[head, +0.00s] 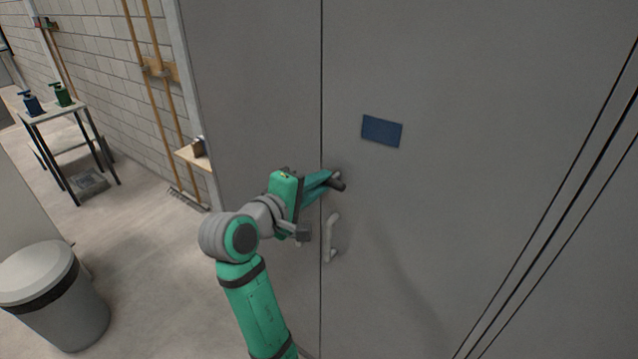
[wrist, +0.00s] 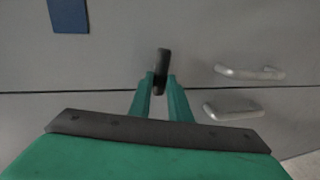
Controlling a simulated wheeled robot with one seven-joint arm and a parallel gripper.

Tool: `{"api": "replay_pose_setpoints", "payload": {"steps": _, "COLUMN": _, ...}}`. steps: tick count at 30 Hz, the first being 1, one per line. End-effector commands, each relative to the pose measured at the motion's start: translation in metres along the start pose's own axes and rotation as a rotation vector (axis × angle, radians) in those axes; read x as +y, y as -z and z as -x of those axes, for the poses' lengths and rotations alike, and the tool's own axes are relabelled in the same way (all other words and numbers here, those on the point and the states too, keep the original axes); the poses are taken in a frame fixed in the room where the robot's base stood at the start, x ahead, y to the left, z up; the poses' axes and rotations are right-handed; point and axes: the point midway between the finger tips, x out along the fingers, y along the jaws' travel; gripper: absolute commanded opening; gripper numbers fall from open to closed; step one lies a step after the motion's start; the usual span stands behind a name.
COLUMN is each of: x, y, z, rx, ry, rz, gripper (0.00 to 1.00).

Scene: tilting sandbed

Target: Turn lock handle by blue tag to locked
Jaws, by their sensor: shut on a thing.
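The blue tag (head: 382,131) is a flat rectangle on the grey cabinet door, up and to the right of my gripper. It also shows at the top left of the wrist view (wrist: 69,15). The lock handle (head: 338,185) is a short dark lever on the door near the seam, below and left of the tag. In the wrist view the handle (wrist: 162,62) stands between my fingertips, its far end sticking out past them. My gripper (wrist: 161,82) is shut on it. In the head view my gripper (head: 331,180) partly hides the handle.
A light grey pull handle (head: 332,238) sits just below on the same door, and a second pull handle (wrist: 233,109) lies across the seam. A grey bin (head: 50,295) stands at the lower left. A small table (head: 62,112) with pump bottles stands farther back.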

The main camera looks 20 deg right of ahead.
Motion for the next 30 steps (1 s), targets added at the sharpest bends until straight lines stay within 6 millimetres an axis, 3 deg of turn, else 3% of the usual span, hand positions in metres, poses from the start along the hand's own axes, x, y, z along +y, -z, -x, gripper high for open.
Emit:
{"api": "replay_pose_setpoints", "payload": {"steps": 22, "x": -0.0012, "y": -0.0005, "z": -0.0007, "rx": -0.019, "ry": 0.001, "rz": 0.085, "gripper": 0.0}}
{"api": "replay_pose_setpoints", "payload": {"steps": 23, "x": -0.0012, "y": -0.0005, "z": -0.0007, "rx": -0.019, "ry": 0.001, "rz": 0.085, "gripper": 0.22}}
{"api": "replay_pose_setpoints", "payload": {"steps": 24, "x": -0.0012, "y": -0.0005, "z": -0.0007, "rx": -0.019, "ry": 0.001, "rz": 0.085, "gripper": 0.31}}
{"api": "replay_pose_setpoints", "payload": {"steps": 25, "x": -0.0012, "y": -0.0004, "z": -0.0007, "rx": -0.019, "ry": 0.001, "rz": 0.084, "gripper": 0.36}}
{"api": "replay_pose_setpoints", "payload": {"steps": 30, "x": -0.0012, "y": -0.0001, "z": -0.0005, "rx": -0.018, "ry": 0.0, "rz": 0.084, "gripper": 0.36}}
